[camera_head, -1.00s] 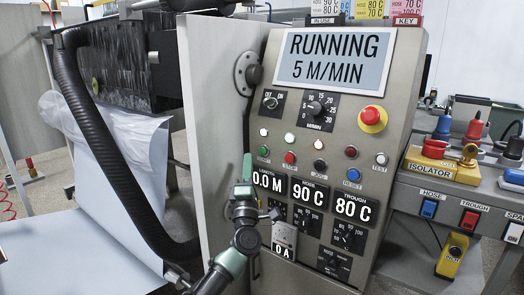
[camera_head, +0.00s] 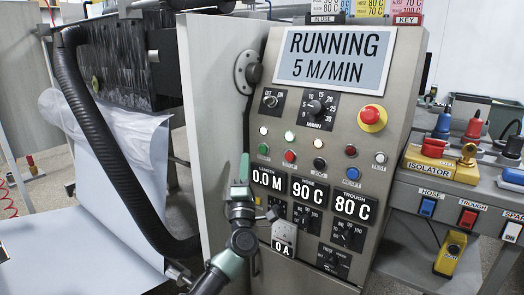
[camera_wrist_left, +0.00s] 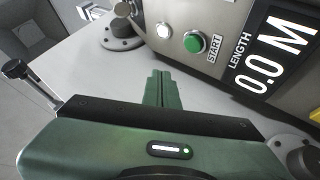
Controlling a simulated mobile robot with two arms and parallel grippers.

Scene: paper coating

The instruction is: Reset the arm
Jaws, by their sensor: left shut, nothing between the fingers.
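My left gripper (camera_head: 245,165) is in front of the control panel (camera_head: 330,165), at its lower left, with its fingers pointing up. Its green fingers lie together and hold nothing, as the left wrist view (camera_wrist_left: 161,90) also shows. The fingertips are just left of the green START button (camera_head: 263,149), apart from it as far as I can tell. The START button also shows in the left wrist view (camera_wrist_left: 194,42). The display (camera_head: 333,57) reads RUNNING 5 M/MIN. The length readout (camera_head: 267,178) reads 0.0 M. My right gripper is not in view.
A red emergency button (camera_head: 372,117) sits at the panel's upper right. A thick black hose (camera_head: 100,145) hangs at left by the white sheet (camera_head: 90,240). A bench at right carries a yellow isolator (camera_head: 430,165) and a red switch (camera_head: 468,218).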

